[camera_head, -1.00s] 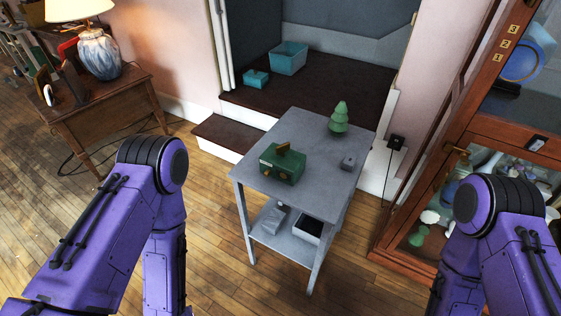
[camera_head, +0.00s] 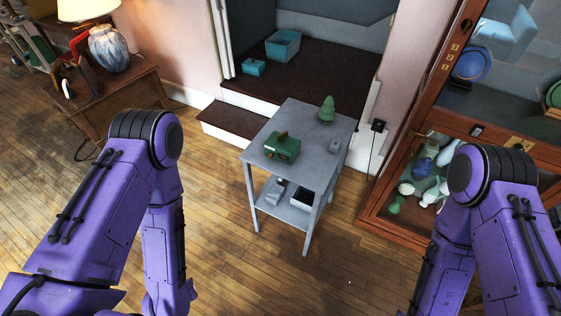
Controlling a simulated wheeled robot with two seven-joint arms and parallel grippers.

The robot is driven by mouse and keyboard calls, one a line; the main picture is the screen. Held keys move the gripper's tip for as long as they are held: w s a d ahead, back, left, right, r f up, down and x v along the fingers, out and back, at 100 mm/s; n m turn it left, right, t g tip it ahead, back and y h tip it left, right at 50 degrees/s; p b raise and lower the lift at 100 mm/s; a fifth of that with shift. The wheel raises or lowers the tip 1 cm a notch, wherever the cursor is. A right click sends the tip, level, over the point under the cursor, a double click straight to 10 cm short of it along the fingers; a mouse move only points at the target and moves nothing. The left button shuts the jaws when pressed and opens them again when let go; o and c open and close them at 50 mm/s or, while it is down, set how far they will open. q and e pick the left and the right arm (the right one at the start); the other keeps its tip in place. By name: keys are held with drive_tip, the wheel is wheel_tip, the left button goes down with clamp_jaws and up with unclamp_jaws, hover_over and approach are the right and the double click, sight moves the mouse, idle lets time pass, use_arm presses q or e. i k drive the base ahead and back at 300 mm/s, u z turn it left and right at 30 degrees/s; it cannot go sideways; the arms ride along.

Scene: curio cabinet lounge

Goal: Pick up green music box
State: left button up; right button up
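The green music box (camera_head: 282,149) sits on the top of a small grey side table (camera_head: 255,152) in the middle of the view. It is a boxy dark green thing with a brownish piece on top. Only the purple links of my two arms show, one at the left and one at the right. Both hang down and away from the table. Neither gripper shows clearly in the view, and nothing is seen touching the music box.
A glass-fronted wooden cabinet (camera_head: 397,234) stands at the right, a wooden desk (camera_head: 128,88) with a lamp (camera_head: 107,46) at the left. Teal boxes (camera_head: 283,46) lie on the dark step behind. The floor in front is clear.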

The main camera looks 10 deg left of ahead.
sight(286, 152)
drive_tip(key=u, duration=0.05)
drive_tip(key=k, duration=0.1)
drive_tip(key=u, duration=1.65)
drive_tip(key=i, duration=1.45)
drive_tip(key=z, duration=2.95)
drive_tip(key=i, duration=0.5)
drive_tip(key=u, duration=0.05)
